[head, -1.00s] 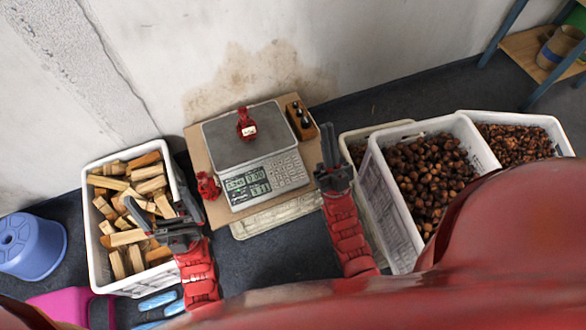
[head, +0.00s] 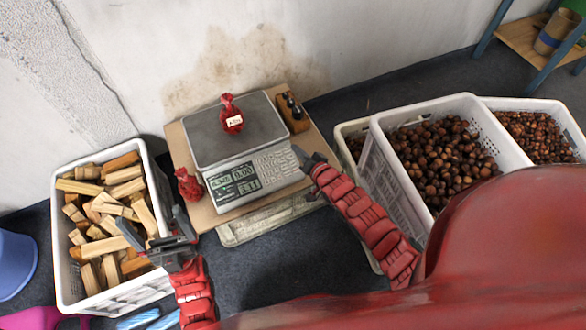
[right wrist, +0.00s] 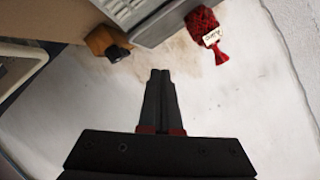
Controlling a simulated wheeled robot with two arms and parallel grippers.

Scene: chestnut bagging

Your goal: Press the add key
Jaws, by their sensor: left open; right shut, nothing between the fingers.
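The scale (head: 238,140) stands on a board, with its keypad (head: 276,164) at the right of its front panel and a lit display (head: 236,181) at the left. The single add key cannot be made out. A red net bag with a white tag (head: 231,117) sits on the scale's plate. My right gripper (head: 299,153) is shut and empty, its tips at the right edge of the keypad; I cannot tell if they touch. It shows shut in the right wrist view (right wrist: 160,75). My left gripper (head: 150,226) is open and empty over the wood crate's right edge.
A second red bag (head: 188,184) lies left of the scale on the board (head: 205,215). A wooden block with dark items (head: 292,113) stands at the scale's right. Chestnut crates (head: 385,185) stand to the right; a crate of wood pieces (head: 66,270) is at left.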

